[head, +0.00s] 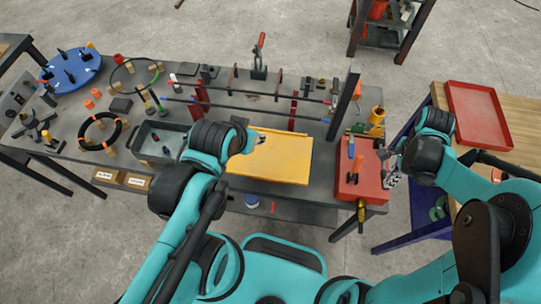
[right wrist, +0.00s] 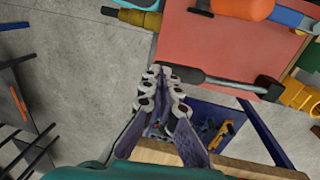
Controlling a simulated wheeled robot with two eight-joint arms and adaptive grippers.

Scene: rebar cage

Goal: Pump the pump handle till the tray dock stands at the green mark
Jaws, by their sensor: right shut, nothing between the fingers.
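My right gripper (head: 391,177) is at the right side of the red tool board (head: 372,186). In the right wrist view its fingers (right wrist: 164,88) are close together with nothing between them. A dark-gripped lever with a grey rod (right wrist: 225,84), possibly the pump handle, lies just beyond the fingertips over the red surface (right wrist: 228,48). I cannot tell whether they touch. My left gripper (head: 260,139) is over the yellow tray (head: 272,162), largely hidden by its wrist; its jaws are unclear. I cannot make out the tray dock or the green mark.
Orange and blue handled tools (head: 351,149) lie on the red board. A red tray (head: 478,115) lies on the wooden bench at right. A grey bin (head: 147,151) and a blue round stand (head: 70,72) are at left. Floor shows between the tables.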

